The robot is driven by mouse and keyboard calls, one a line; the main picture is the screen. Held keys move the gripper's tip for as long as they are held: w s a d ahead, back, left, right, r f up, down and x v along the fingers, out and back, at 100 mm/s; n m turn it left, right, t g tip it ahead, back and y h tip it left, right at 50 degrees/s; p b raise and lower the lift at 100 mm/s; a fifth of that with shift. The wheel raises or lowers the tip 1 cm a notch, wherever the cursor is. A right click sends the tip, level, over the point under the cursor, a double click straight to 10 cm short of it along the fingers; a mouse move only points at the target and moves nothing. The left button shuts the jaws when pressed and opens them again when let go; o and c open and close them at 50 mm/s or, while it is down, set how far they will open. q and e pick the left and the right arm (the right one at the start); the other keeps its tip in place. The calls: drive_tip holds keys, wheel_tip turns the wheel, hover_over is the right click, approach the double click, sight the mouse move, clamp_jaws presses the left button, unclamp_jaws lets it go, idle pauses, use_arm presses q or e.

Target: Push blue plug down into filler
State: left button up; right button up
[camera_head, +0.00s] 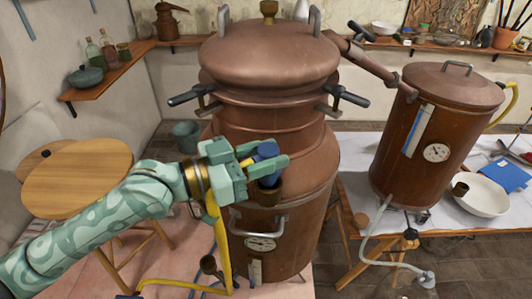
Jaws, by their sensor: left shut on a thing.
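My left gripper (267,158) reaches in from the left and is shut on the blue plug (265,149), in front of the big copper still (305,160). The plug's blue top shows between the fingers, and some dark blue shows below them. The brass filler (267,195), a short cup on the still's front, is directly below the gripper. The plug's lower end appears at the filler's mouth; I cannot tell how deep it sits. My right gripper is not in view.
The still has a front handle (259,229) and black-gripped clamp handles (192,95) near its lid. A round wooden stool (78,176) stands at left. At right, a copper condenser (437,130) stands on a white-covered table beside a white bowl (481,196).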

use_arm(q)
drive_tip(key=shift+f+b, duration=0.55)
drive_tip(key=shift+f, duration=0.3)
idle(1.1)
drive_tip(key=shift+f+b, duration=0.35)
drive_tip(key=shift+f, duration=0.4)
idle(2.1)
drive_tip(key=o, duration=1.1)
drive_tip(key=shift+a, duration=0.1)
drive_tip(key=b+v, duration=1.6)
drive_tip(key=b, duration=0.2)
drive_tip(key=shift+s+b, duration=0.1)
drive_tip(key=shift+b, duration=0.25)
